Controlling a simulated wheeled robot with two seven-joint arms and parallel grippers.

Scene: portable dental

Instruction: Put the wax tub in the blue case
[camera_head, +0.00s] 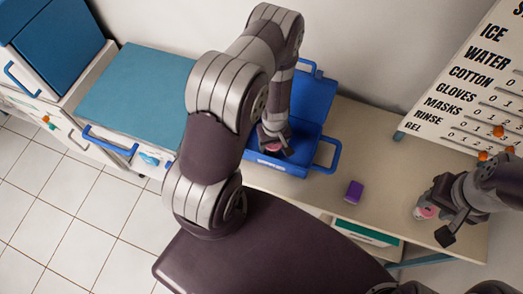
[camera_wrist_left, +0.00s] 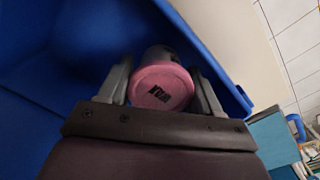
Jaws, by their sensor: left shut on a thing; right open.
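The wax tub (camera_wrist_left: 162,88) has a round pink face with dark lettering in the left wrist view. Its pink edge also shows in the head view (camera_head: 272,146). My left gripper (camera_head: 274,143) is shut on it, with one finger on each side. The blue case (camera_head: 292,169) stands open on the counter, and the tub is within its opening. Blue walls surround the tub in the left wrist view (camera_wrist_left: 45,115). I cannot tell whether the tub touches the case floor. My right gripper (camera_head: 432,219) is open at the right of the counter.
A small purple box (camera_head: 354,191) lies on the counter right of the case. A pink and white item (camera_head: 424,213) is by my right gripper. A sign board with orange beads (camera_head: 470,95) stands at the right. A teal-topped cabinet (camera_head: 140,92) is left.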

